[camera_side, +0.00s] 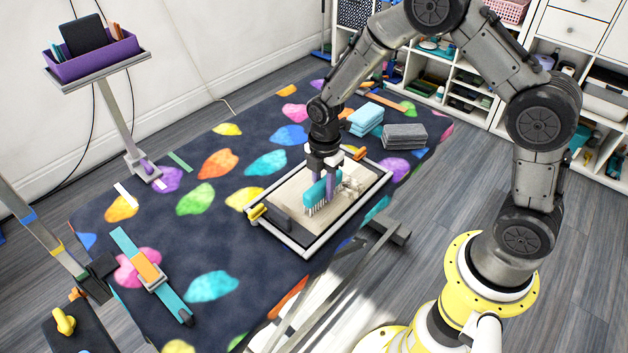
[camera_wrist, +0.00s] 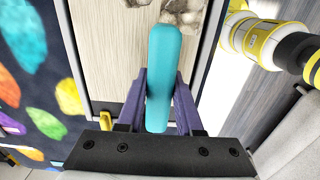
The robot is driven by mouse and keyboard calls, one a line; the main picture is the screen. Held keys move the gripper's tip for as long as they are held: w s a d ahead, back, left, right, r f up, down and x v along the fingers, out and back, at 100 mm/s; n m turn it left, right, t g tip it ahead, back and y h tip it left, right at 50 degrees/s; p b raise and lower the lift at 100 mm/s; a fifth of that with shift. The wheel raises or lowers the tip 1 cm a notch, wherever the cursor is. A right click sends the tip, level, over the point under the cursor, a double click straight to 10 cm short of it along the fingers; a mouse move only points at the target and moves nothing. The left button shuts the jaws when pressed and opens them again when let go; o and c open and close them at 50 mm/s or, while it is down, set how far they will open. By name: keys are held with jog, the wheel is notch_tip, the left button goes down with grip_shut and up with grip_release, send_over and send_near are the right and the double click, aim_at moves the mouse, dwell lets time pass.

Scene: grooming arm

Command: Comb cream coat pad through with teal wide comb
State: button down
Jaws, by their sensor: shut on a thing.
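The teal wide comb (camera_side: 318,193) is held in my gripper (camera_side: 326,178), with its teeth pointing down at the cream coat pad (camera_side: 294,205). In the wrist view the teal comb (camera_wrist: 162,75) stands between my gripper's two purple fingers (camera_wrist: 160,100), which are shut on it. The cream coat pad also shows in the wrist view (camera_wrist: 108,55), with brownish tufts near its top. The pad lies in a light frame on the patterned mat. The comb's teeth are at or just above the pad; I cannot tell whether they touch.
Yellow clamp (camera_side: 257,212) and orange clamp (camera_side: 360,154) sit on the frame's edges. Folded blue towels (camera_side: 366,118) and grey towels (camera_side: 405,134) lie behind it. A teal strap with an orange block (camera_side: 148,271) lies at front left. A purple bin (camera_side: 95,55) stands on a post. The mat's left is mostly clear.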

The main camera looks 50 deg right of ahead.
jog(key=shift+s, duration=2.4)
jog(key=shift+f, duration=0.1)
jog(key=shift+w, duration=0.1)
jog(key=w, duration=0.8)
jog(key=shift+w, duration=0.1)
jog(key=w, duration=0.8)
